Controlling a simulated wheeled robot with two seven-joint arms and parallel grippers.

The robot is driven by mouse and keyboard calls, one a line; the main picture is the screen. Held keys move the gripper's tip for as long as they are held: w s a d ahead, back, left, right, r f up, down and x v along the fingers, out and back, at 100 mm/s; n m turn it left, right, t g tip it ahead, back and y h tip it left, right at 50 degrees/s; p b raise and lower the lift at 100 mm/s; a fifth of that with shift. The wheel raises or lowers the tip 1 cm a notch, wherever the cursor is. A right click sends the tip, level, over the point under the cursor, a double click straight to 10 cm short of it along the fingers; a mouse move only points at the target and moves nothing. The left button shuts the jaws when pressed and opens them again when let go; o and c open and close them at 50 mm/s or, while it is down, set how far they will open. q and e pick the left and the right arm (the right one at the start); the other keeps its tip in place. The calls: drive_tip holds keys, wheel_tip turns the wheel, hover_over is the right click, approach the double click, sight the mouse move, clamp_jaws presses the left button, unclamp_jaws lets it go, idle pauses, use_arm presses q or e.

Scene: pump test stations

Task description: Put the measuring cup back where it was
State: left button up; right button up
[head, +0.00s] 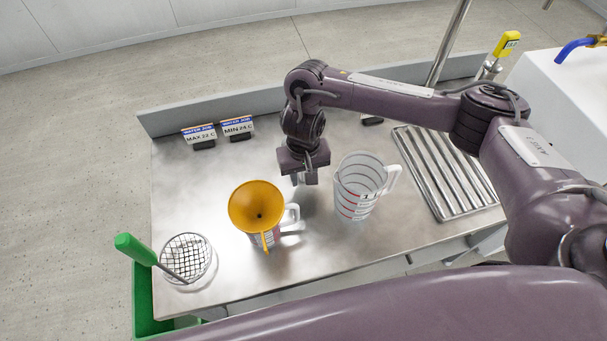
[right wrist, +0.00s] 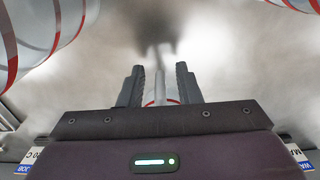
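A clear measuring cup (head: 352,205) with red and dark marks stands upright on the steel counter, its handle at the right. A second marked clear cup (head: 262,240) stands to its left with an orange funnel (head: 257,207) in its mouth; its handle points right. My right gripper (head: 304,180) is between the two cups, apart from both. In the right wrist view its fingers (right wrist: 160,86) are spread. A pale thin bar with a red arc shows between them; I cannot tell what it is. Cup walls show at that view's upper corners. My left gripper is not in view.
A wire basket in a clear vessel (head: 188,258) stands at the counter's front left, beside a green holder (head: 146,300). Two water signs (head: 237,128) stand at the back. A ribbed drain area (head: 446,172) lies at the right. The counter's left middle is clear.

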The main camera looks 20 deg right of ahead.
wheel_tip(320, 180, up, 11)
drive_tip(key=p, duration=0.3)
drive_tip(key=shift+w, duration=0.1)
drive_tip(key=shift+r, duration=0.5)
